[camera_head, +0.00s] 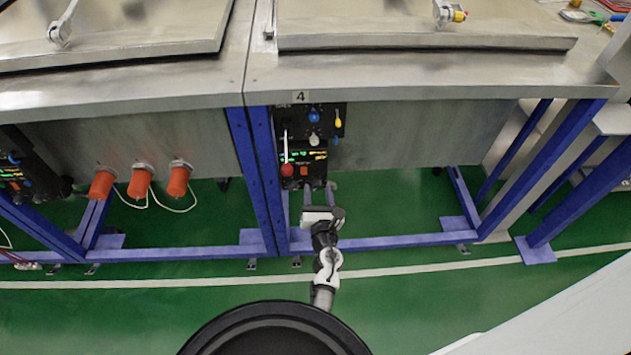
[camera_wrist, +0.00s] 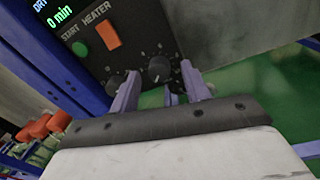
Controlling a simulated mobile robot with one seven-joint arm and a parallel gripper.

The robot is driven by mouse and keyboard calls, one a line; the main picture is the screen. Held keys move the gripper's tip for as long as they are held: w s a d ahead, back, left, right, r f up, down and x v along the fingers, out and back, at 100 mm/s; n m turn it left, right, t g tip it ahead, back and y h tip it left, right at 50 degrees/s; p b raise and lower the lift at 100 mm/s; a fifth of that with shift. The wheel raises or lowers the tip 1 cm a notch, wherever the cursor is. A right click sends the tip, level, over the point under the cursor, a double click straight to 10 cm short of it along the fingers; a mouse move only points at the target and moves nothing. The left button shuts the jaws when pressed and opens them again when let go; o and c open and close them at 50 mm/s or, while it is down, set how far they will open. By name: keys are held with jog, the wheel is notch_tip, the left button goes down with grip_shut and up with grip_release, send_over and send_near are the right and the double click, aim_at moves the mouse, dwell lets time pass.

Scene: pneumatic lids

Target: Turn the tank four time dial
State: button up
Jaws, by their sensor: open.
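The tank four control panel (camera_head: 303,165) hangs below the metal tank marked 4, beside a blue leg. In the wrist view the black panel (camera_wrist: 120,18) shows a "0 min" readout, "START HEATER", a green button and an orange switch. Two black dials sit at its lower edge: a left dial (camera_wrist: 114,82) partly behind a finger, and a right dial (camera_wrist: 160,69) with a light pointer. I cannot read which is the time dial. My gripper (camera_wrist: 160,88) is open and empty, its fingers either side of the right dial in the picture. Contact is not visible. In the head view my gripper (camera_head: 320,210) is below the panel.
Blue frame legs (camera_head: 262,180) stand left of the panel. Orange cylinders (camera_head: 140,183) with cables hang further left. A blue, a white and a yellow knob (camera_head: 338,118) sit above the panel. Green floor (camera_head: 400,210) is open under the tank to the right.

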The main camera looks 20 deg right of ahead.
jog(key=shift+w, duration=0.3)
jog(key=shift+s, duration=0.1)
jog(key=c, duration=1)
